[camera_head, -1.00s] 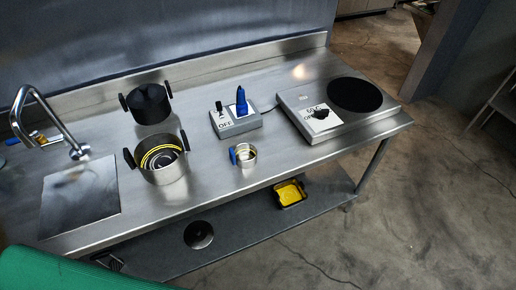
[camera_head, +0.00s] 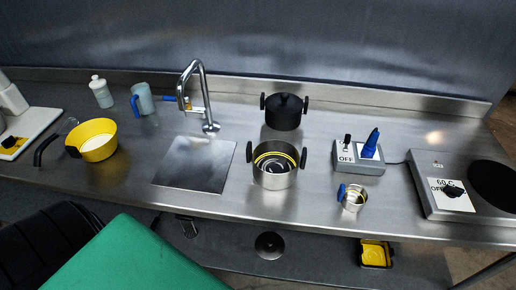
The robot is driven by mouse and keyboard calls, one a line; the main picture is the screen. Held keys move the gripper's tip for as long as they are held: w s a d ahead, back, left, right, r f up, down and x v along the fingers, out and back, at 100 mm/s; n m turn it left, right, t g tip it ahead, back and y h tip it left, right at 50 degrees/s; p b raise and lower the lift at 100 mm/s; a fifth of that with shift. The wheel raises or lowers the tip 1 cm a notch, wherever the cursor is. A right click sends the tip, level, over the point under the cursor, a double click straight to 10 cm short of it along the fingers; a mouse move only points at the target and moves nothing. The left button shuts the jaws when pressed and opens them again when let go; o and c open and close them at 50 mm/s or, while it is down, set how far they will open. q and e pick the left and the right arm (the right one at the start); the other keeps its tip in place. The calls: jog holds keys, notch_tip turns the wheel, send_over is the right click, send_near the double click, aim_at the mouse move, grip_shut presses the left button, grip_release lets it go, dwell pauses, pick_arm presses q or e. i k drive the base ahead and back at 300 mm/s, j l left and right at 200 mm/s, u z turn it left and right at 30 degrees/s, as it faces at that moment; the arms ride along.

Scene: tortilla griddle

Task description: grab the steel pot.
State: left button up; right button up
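The steel pot (camera_head: 275,180) stands upright and open on the steel counter, near the middle of the view. It has two black upright handles and a yellow ring shows inside it. A black lidded pot (camera_head: 284,112) stands just behind it. Neither of my grippers shows in the head view.
A steel cup (camera_head: 354,199) with a blue handle and a switch box (camera_head: 359,157) are right of the pot; a hotplate (camera_head: 455,213) is at far right. A faucet (camera_head: 196,95), sink cover (camera_head: 194,165) and yellow pan (camera_head: 95,140) are left. A green surface (camera_head: 137,257) fills the lower left.

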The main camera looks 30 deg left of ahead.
aim_at(276, 163)
jog(key=u, duration=0.85)
